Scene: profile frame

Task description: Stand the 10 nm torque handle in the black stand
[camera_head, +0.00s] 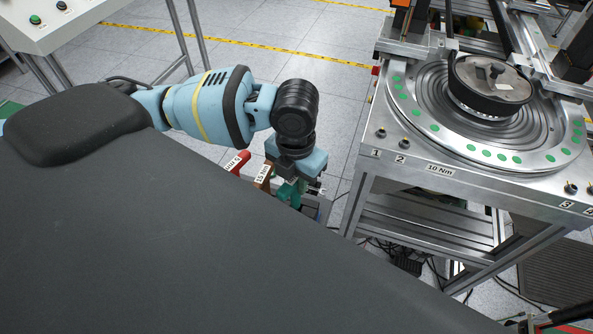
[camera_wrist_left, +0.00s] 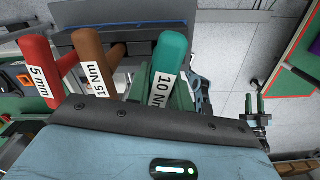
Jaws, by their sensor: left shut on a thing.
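The teal 10 Nm torque handle (camera_wrist_left: 170,52) stands out beyond my left gripper in the left wrist view, its white label facing the camera. It also shows as a teal piece (camera_head: 288,194) under the gripper in the head view. The black stand is not clearly distinguishable; the handle's lower end is hidden. A dark part with two green prongs (camera_wrist_left: 257,108) may be my right gripper; its state is unclear.
A metal work table (camera_head: 430,182) with a round ringed fixture stands at the right, its front marked 10 Nm. A grey control box (camera_head: 60,18) is at upper left. Tiled floor (camera_head: 330,95) lies open between them.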

